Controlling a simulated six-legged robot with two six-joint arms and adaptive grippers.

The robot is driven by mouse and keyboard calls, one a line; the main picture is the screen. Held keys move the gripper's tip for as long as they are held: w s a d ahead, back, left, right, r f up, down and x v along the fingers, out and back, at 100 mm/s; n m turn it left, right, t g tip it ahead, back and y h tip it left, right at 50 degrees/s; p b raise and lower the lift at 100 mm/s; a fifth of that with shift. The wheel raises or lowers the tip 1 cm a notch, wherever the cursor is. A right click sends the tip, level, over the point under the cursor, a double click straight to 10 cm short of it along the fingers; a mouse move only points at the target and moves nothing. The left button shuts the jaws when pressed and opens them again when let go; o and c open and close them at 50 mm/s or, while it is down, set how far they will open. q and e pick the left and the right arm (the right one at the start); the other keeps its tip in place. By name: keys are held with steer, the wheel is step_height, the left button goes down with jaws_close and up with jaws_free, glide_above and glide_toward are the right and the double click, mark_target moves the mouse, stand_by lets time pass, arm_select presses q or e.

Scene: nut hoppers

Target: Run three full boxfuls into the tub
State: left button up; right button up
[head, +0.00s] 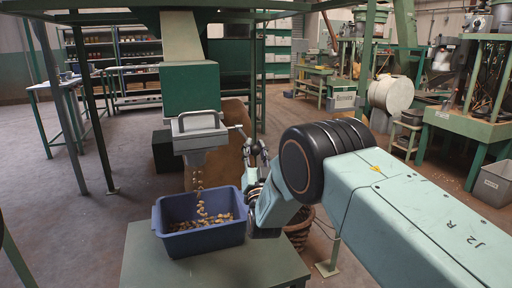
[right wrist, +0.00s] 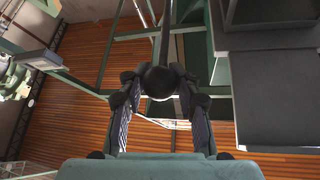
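A green hopper (head: 190,87) hangs at centre left, with a grey metal box (head: 199,133) with a handle at its lower end. A loose stream of brown nuts (head: 199,190) falls from under the box into a blue tub (head: 203,240). Nuts cover part of the tub's floor. My right gripper (head: 253,150) is up beside the box's right side, at a thin lever. In the right wrist view, its fingers (right wrist: 160,88) close around a black ball knob (right wrist: 160,80) on a rod. My left gripper is not in view.
The tub stands on a small green table (head: 220,268). Green frame posts stand left and behind the hopper. Machines and a grey crate (head: 493,183) are at right. The floor at left is open.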

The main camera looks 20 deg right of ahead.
steer(key=o, duration=0.5)
steer(key=shift+a+f+y, duration=0.25)
steer(key=shift+f+y, duration=0.05)
steer(key=shift+f, duration=0.3)
steer(key=shift+c, duration=0.2)
steer(key=shift+o, duration=0.2)
steer(key=shift+d+r, duration=0.15)
steer(key=shift+r, duration=0.05)
steer(key=shift+s+f, duration=0.15)
steer(key=v, duration=1.1)
steer(key=shift+s+f, duration=0.15)
steer(key=shift+s, duration=0.2)
